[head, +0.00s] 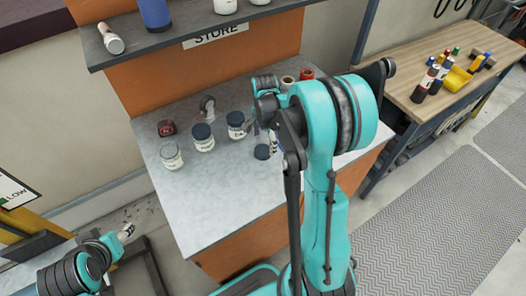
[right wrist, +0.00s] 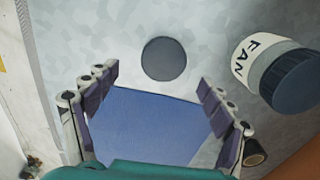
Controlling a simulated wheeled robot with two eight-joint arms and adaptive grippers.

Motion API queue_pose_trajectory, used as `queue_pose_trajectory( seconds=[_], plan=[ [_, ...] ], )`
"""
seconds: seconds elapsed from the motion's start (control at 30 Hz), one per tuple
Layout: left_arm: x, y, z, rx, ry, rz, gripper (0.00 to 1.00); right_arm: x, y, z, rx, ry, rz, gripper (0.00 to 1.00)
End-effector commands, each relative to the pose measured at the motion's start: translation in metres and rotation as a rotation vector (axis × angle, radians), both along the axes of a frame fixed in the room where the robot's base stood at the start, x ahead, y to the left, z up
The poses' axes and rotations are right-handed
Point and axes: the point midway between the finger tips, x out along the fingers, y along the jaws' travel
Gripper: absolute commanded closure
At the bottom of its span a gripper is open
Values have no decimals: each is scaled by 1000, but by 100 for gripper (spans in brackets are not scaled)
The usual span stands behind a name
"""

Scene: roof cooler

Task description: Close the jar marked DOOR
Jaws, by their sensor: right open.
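A jar without a lid (head: 172,156) stands upright at the left of the grey counter; its label is too small to read. Two jars with dark blue lids, (head: 203,138) and (head: 236,125), stand to its right. A dark round lid (head: 262,152) lies apart on the counter; in the right wrist view it seems to be the dark disc (right wrist: 164,59). A jar marked FAN (right wrist: 262,62) is lidded. My right gripper (right wrist: 157,78) is open and empty above the counter, the disc beyond its fingertips. My left gripper (head: 126,232) is at lower left, its fingers too small to judge.
A red tape measure (head: 166,128) and red roll (head: 307,73) lie on the counter. A STORE shelf (head: 160,42) overhangs its back and holds containers. A wooden bench (head: 425,75) with bottles stands at right. The counter's front left is clear.

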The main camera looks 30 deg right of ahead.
Motion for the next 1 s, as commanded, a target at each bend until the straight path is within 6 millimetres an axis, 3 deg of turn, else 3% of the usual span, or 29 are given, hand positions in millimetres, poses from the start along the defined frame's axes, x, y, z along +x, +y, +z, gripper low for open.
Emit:
queue_pose_trajectory(
  seconds=[0.33,0.7,0.9,1.0],
  plan=[
    [0,0,-20,0,0,0,47,5,2,-48,0,0,0,18],
    [0,0,-19,0,0,0,47,5,2,-49,0,0,0,18],
    [0,0,-19,0,0,0,47,5,2,-49,0,0,0,51],
    [0,0,-19,0,0,0,47,5,2,-49,0,0,0,51]
  ],
)
